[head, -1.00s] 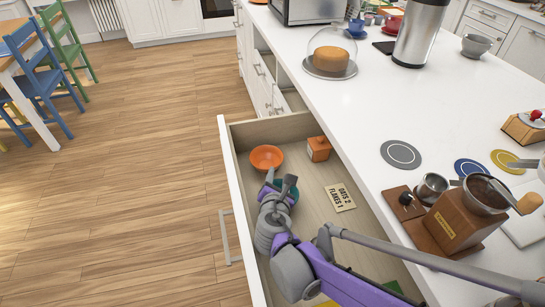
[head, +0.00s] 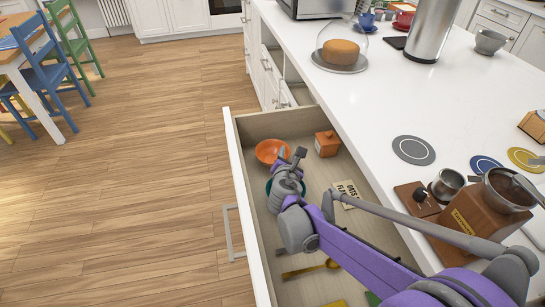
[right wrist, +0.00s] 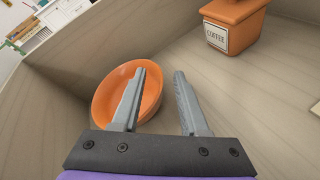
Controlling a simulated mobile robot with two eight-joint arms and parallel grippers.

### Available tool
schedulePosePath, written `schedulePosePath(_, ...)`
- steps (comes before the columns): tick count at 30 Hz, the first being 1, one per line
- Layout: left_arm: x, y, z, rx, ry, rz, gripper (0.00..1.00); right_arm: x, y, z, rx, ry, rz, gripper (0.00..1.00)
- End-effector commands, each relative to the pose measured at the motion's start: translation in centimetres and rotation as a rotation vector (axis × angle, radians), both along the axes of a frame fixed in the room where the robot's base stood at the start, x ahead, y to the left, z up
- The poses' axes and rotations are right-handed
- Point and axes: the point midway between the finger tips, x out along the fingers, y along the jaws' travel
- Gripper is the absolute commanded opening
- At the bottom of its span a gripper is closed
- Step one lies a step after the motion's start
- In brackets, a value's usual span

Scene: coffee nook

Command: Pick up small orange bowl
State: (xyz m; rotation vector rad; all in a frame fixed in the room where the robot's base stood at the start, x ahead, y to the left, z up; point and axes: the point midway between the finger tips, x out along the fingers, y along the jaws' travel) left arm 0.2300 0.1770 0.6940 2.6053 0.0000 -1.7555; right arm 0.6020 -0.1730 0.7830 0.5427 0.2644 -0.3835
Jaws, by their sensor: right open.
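The small orange bowl (head: 269,152) sits in the open drawer (head: 330,262), near its far left corner. My right gripper (head: 292,157) reaches into the drawer just to the right of the bowl. Whether the left finger touches the bowl cannot be told. My left gripper is not in view.
An orange coffee box (head: 327,145) stands right of the bowl and also shows in the right wrist view (right wrist: 234,27). A lettered card (head: 347,192), a teal item (head: 270,187) and a yellow spoon (head: 308,270) lie in the drawer. The white counter (head: 385,110) borders it.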

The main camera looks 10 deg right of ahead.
Motion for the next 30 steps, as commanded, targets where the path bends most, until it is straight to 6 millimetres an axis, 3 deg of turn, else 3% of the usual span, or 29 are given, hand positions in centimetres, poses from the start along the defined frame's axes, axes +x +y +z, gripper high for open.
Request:
schedulePosePath(3,-0.01,0.0,0.07,0.0,0.0,0.0,0.5,-0.06,0.03,0.08,0.0,0.0,0.0,0.42)
schedulePosePath(10,-0.02,0.0,0.07,0.0,0.0,0.0,0.5,-0.08,0.04,0.07,0.0,0.0,0.0,0.01)
schedulePosePath(30,-0.01,0.0,0.06,0.0,0.0,0.0,0.5,-0.09,0.05,0.08,0.001,-0.001,0.0,0.0)
